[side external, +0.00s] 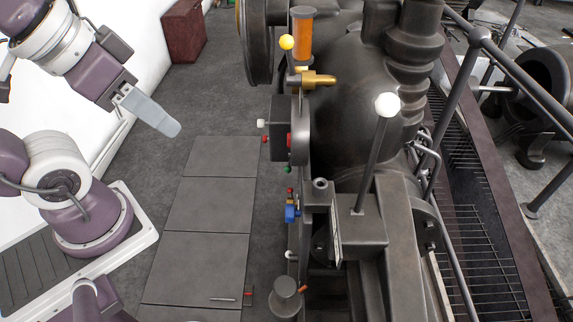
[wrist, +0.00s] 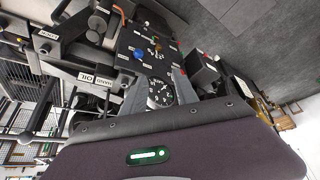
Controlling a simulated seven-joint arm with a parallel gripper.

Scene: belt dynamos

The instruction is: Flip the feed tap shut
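The pictures do not clearly show which fitting is the feed tap; the small labels are unreadable. In the side view, a brass fitting (side external: 318,80) sits below an orange cylinder (side external: 302,38) with a yellow ball (side external: 287,42). Lower on the machine is a small blue fitting (side external: 291,213) with a red tip. The wrist view shows a blue knob (wrist: 139,54) on a dark labelled panel (wrist: 128,42). My gripper (side external: 172,128) hangs left of the machine, well apart from these fittings. In the wrist view its fingers (wrist: 160,84) stand apart with nothing held between them.
A white-knobbed lever (side external: 386,106) rises right of the fittings. A round gauge (wrist: 160,94) shows beyond my fingers. A dark red box (side external: 185,31) stands at the back wall. The floor plates (side external: 205,205) between my base and the machine are mostly clear. Railings (side external: 520,70) line the right.

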